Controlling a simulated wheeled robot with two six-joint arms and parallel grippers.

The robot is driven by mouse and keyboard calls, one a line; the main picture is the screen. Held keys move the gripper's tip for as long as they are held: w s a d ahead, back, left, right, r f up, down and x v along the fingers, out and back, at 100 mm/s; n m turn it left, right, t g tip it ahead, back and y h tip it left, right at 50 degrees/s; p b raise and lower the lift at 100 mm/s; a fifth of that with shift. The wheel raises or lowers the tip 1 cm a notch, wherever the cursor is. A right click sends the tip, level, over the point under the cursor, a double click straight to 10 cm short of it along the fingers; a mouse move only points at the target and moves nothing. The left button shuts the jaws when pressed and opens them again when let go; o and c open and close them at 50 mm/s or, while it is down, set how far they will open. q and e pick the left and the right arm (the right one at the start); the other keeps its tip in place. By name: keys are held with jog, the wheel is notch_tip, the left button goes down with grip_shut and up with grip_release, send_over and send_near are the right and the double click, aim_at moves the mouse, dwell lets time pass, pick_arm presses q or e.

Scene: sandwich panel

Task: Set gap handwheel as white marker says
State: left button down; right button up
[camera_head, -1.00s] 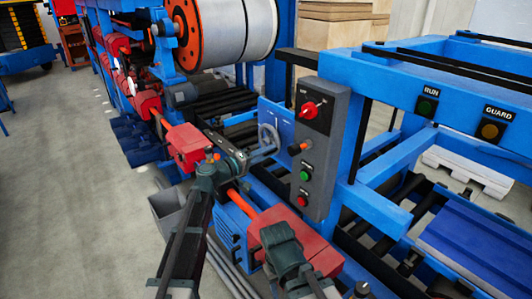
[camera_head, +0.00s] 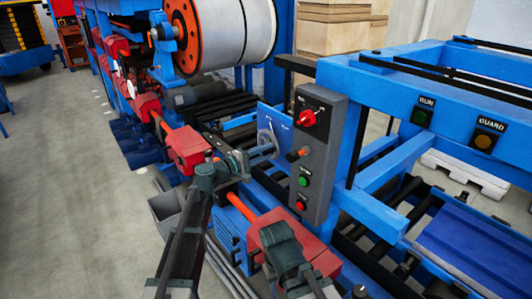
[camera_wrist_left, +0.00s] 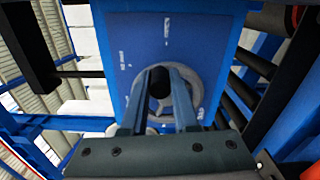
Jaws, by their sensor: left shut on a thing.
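The gap handwheel is a grey ring (camera_head: 266,136) on a blue plate (camera_head: 281,122) left of the grey control box. In the left wrist view the grey wheel (camera_wrist_left: 196,82) shows face-on behind my fingers, on the blue panel (camera_wrist_left: 205,35). A short white marker line (camera_wrist_left: 167,27) is on that panel above the wheel, with small white lettering at the left and lower right. My left gripper (camera_head: 268,149) is shut on the handwheel; in its wrist view the two fingers (camera_wrist_left: 162,75) reach to a dark round part at its middle.
The grey control box (camera_head: 315,155) beside the handwheel carries a red selector, an orange-tipped knob, and green and red buttons. A blue frame (camera_head: 400,90) with RUN and GUARD buttons stands at right. Red machine units (camera_head: 187,150) lie left of my left arm. Open floor (camera_head: 60,190) is at far left.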

pick_arm(q)
jog(key=c, duration=0.7)
grip_release()
jog(key=v, duration=1.3)
jog(key=shift+s+a, duration=0.25)
jog(key=shift+a, duration=0.1)
